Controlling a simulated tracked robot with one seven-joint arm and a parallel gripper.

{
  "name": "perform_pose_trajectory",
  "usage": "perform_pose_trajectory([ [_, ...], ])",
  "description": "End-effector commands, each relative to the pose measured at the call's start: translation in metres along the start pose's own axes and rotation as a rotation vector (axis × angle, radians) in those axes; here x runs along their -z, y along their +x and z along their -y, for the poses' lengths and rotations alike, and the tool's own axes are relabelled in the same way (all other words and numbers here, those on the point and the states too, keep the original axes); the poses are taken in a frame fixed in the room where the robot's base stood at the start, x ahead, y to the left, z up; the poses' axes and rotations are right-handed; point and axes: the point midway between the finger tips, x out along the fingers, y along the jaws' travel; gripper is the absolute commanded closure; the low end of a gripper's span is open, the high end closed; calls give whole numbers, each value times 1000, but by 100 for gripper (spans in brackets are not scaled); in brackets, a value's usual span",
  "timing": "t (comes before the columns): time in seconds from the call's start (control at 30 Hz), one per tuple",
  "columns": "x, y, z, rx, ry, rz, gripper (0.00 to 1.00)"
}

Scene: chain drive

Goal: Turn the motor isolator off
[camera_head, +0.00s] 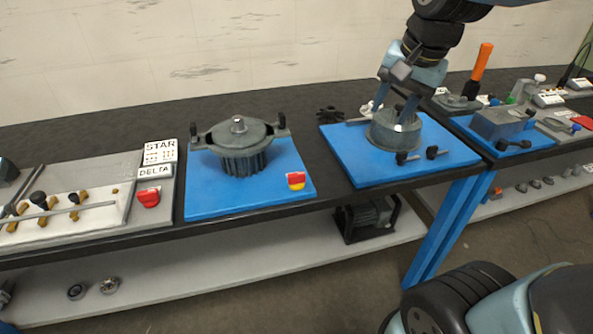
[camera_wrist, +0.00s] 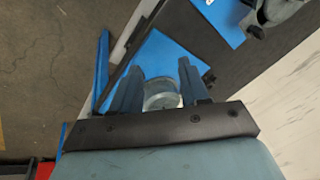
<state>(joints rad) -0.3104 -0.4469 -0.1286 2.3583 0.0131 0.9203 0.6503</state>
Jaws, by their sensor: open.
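A second red switch (camera_head: 148,197) is on the grey panel beside the STAR and DELTA labels. No label shows which is the motor isolator, and the handle positions are too small to read. My gripper (camera_head: 394,108) is open above a grey round housing (camera_head: 396,138) on the right blue board, well right of both switches. In the wrist view my gripper (camera_wrist: 158,72) has its fingers either side of a pale round part (camera_wrist: 161,95); contact is unclear.
A ribbed grey housing with two black knobs (camera_head: 240,142) stands on the middle board. Black-knobbed levers (camera_head: 432,153) stand at the right board's front. An orange-handled lever (camera_head: 480,68) is farther right. The black bench strip (camera_head: 322,165) between the boards is mostly clear.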

Motion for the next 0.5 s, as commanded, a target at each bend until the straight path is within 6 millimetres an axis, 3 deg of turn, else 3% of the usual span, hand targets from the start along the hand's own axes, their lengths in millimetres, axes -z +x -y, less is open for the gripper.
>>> perform_pose_trajectory([
  [0.27, 8, 47, 64, -82, 310, 109, 55],
  [0.5, -1, 94, 120, -197, 574, 134, 55],
])
